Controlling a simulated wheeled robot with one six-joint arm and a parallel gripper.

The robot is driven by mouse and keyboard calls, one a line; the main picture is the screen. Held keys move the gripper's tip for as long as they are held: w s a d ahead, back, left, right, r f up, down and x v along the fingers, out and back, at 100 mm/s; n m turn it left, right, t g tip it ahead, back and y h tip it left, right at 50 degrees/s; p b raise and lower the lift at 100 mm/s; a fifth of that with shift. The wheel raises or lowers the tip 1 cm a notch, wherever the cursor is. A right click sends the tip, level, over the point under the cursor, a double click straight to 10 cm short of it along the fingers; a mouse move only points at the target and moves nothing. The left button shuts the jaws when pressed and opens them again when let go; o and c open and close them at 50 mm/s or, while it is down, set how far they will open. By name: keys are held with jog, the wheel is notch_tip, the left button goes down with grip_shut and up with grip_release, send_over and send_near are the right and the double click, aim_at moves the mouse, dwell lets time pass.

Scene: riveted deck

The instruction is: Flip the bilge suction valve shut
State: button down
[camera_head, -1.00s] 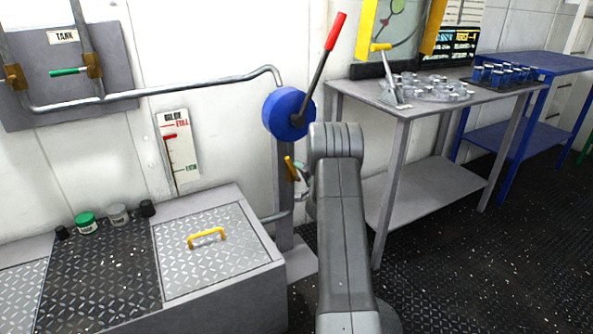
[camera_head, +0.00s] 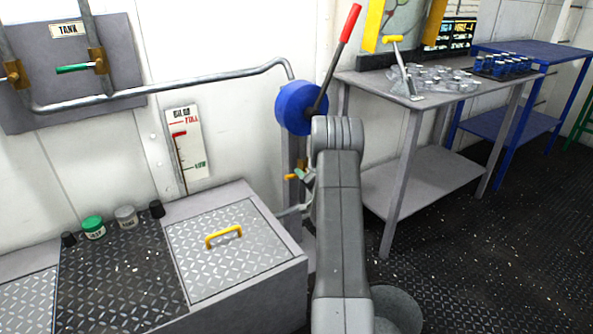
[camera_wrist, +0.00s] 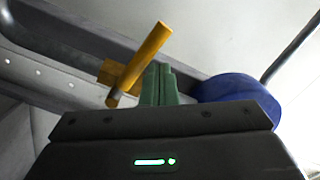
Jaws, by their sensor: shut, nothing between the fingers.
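The bilge suction valve's yellow lever (camera_head: 291,177) shows small in the head view, beside the post below the blue pump, partly hidden by my arm. In the wrist view the yellow lever (camera_wrist: 146,60) is large and slants across the dark post behind it, with its yellow-brown body (camera_wrist: 112,73) at the left. My gripper's green fingers (camera_wrist: 158,84) are together and empty, just right of the lever. I cannot tell whether they touch it. In the head view my gripper (camera_head: 302,174) is mostly hidden behind my arm.
The blue pump (camera_head: 296,108) with its red-gripped handle (camera_head: 350,22) stands above the valve. A raised box with a yellow-handled plate (camera_head: 228,250) is at the left. A grey table (camera_head: 365,90) stands at the right. The dark floor (camera_head: 470,240) is clear.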

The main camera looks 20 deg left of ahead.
jog(key=shift+s+a+f, duration=0.15)
jog(key=shift+s+f, duration=0.1)
jog(key=shift+f, duration=0.7)
jog(key=shift+s, duration=0.1)
